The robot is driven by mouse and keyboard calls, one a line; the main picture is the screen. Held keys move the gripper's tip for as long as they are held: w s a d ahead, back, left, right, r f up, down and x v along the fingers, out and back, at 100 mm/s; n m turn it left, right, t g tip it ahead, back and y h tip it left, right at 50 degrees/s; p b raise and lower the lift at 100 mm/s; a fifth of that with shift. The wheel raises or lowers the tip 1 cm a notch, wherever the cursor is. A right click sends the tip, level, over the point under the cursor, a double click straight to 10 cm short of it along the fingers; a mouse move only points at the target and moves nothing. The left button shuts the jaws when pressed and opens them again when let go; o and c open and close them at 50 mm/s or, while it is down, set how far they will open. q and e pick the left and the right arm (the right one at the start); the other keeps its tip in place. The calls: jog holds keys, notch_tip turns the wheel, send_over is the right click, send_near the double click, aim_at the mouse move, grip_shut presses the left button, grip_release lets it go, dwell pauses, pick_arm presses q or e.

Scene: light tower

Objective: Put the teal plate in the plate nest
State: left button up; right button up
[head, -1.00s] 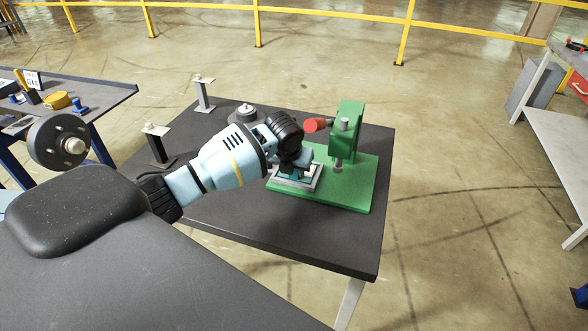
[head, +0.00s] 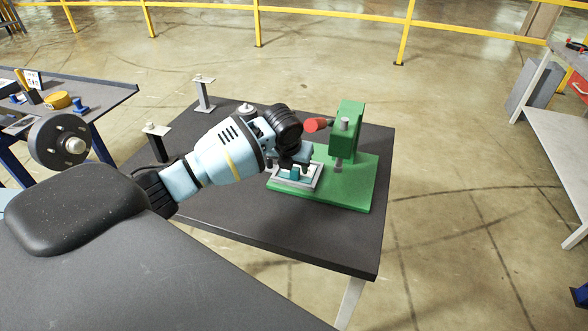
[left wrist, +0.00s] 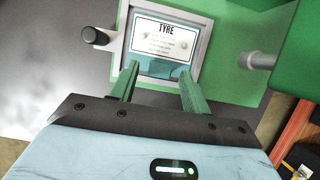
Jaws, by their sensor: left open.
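The teal plate (head: 295,174) lies inside the grey frame of the plate nest (head: 314,181) on the green base. In the left wrist view, the plate (left wrist: 158,67) shows teal along its near side and bears a white label reading "TYRE". The nest's pale rim (left wrist: 204,42) surrounds it there. My left gripper (head: 295,161) is just above the plate, pointing down. In the left wrist view, the gripper (left wrist: 160,74) is open, with its two green fingers apart and nothing held between them. The fingers hide part of the plate's near edge. My right gripper is not seen.
A green press (head: 347,130) with a red knob (head: 316,125) stands right behind the nest. The dark table (head: 325,247) is bare in front. Two small stands (head: 204,95) (head: 157,143) are on its left side. A side bench (head: 100,92) stands at the left.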

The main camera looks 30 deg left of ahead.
pick_arm(q)
jog(key=shift+v, duration=2.5)
